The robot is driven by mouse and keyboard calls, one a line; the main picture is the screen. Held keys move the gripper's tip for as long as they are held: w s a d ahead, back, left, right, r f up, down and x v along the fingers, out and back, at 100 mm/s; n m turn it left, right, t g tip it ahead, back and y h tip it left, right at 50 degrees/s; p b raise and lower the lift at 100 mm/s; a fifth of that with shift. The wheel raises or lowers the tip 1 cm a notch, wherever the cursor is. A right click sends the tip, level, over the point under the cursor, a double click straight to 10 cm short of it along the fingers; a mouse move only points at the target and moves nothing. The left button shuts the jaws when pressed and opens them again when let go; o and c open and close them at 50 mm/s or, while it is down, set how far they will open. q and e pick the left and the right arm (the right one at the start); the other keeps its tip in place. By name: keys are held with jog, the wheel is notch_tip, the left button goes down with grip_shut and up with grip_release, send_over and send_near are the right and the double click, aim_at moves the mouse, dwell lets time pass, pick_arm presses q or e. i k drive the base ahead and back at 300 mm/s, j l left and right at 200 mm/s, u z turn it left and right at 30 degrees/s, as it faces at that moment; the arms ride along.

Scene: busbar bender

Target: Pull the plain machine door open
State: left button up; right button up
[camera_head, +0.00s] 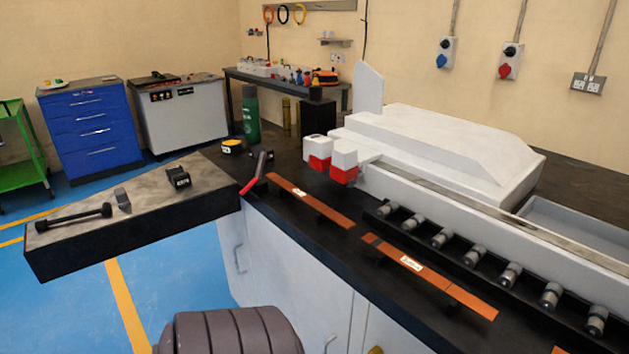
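The white machine cabinet under the black worktop shows its front in the head view. A plain white door (284,270) with a grey bar handle (239,258) near its left edge looks shut. A second grey handle (330,344) sits lower right at the bottom edge of the picture. Another white front panel (392,334) lies right of a vertical seam, with a small yellow patch (376,350) cut off by the frame. The lower parts of the doors are out of view. Neither of my grippers is in view.
A black-edged shelf (135,215) carrying tools juts out left of the cabinet. A ribbed grey-brown object (230,331) stands in front, partly cut off. Copper bars (312,202) and a row of rollers (473,256) are on the worktop.

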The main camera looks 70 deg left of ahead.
aim_at(317, 304)
jog(key=u, duration=2.35)
